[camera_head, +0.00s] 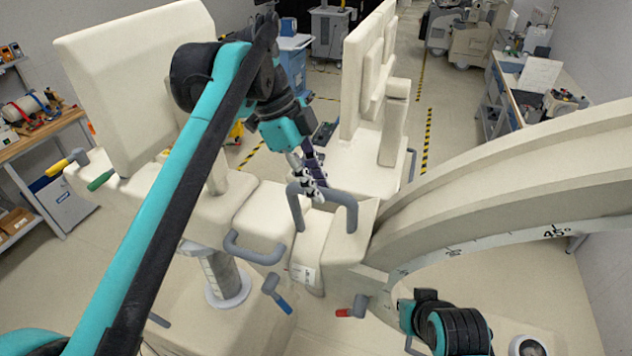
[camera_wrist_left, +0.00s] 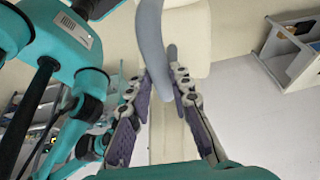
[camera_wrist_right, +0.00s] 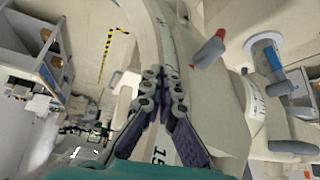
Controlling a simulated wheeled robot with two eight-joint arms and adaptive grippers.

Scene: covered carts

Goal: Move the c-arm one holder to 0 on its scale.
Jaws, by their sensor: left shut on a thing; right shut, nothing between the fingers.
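The cream c-arm holder (camera_head: 318,245) stands at mid-picture in the head view, with the large curved c-arm (camera_head: 480,190) running from it to the right. A grey loop handle (camera_head: 350,208) tops the holder. My left gripper (camera_head: 312,190) is shut on this handle; the left wrist view shows the grey bar (camera_wrist_left: 150,35) between the fingers. The white scale (camera_head: 553,233) along the arc reads 45° at right; 15 shows on its strip in the right wrist view (camera_wrist_right: 160,152). I see no pointer clearly. My right gripper (camera_wrist_right: 163,82) is shut and empty over the arc.
A red-tipped lever (camera_head: 350,311) and a blue-tipped lever (camera_head: 278,295) project near the holder's base. A second grey handle (camera_head: 254,250) is left of it. A workbench (camera_head: 38,150) stands at far left and a counter (camera_head: 515,90) at far right.

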